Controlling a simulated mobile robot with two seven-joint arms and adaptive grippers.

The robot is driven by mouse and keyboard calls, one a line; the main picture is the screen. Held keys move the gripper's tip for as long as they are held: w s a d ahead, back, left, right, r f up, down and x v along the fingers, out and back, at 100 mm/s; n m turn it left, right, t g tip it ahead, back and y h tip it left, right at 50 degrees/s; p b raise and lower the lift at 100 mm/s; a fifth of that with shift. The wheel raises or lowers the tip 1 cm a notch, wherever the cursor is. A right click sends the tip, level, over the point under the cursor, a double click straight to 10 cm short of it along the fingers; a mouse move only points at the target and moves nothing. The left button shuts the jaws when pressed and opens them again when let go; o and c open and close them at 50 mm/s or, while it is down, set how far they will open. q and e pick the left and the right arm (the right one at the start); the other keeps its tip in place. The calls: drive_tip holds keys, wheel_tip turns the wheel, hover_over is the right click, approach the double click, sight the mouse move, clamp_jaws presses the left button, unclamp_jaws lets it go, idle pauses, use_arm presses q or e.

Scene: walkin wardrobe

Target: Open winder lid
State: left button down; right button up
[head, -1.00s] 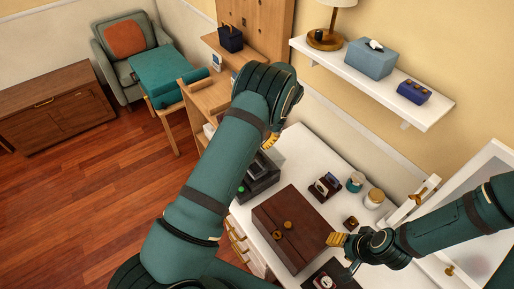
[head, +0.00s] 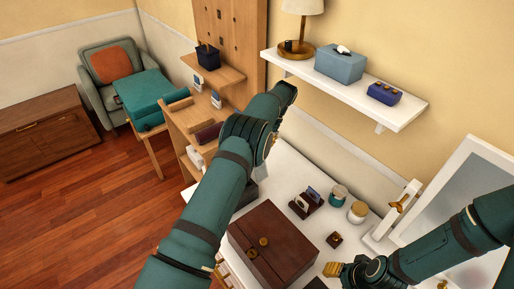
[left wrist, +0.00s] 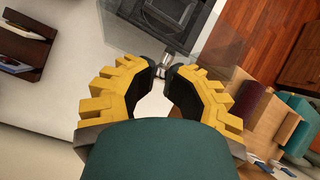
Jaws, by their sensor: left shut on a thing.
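The watch winder shows in the left wrist view as a dark grey box (left wrist: 172,14) with a clear lid (left wrist: 212,48). My left gripper (left wrist: 163,72) is shut on the small metal knob (left wrist: 164,65) at the lid's edge. How far the lid is raised cannot be told. In the head view my left arm hides most of the winder, leaving a dark corner (head: 246,192) beside the arm; the left fingers are mostly hidden there. My right gripper (head: 333,269) hovers over the white top near the brown box, and its finger gap is unclear.
A mirror (head: 458,205) stands at right. A wall shelf (head: 392,110) hangs above.

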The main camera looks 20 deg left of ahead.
use_arm(q)
drive_tip(key=shift+d+f, duration=0.2)
drive_tip(key=shift+f, duration=0.5)
use_arm(e)
drive_tip(key=shift+f, duration=0.25)
use_arm(q)
drive_tip(key=c, duration=0.8)
unclamp_jaws()
use_arm(e)
drive_tip(key=shift+s, duration=0.1)
use_arm(q)
drive_tip(key=shift+w+a+r, duration=0.1)
drive_tip(key=shift+a, duration=0.15)
use_arm(e)
drive_tip(key=shift+a, duration=0.15)
use_arm(q)
drive_tip(key=shift+d+r, duration=0.15)
drive_tip(key=shift+r, duration=0.1)
use_arm(e)
drive_tip(key=shift+r, duration=0.1)
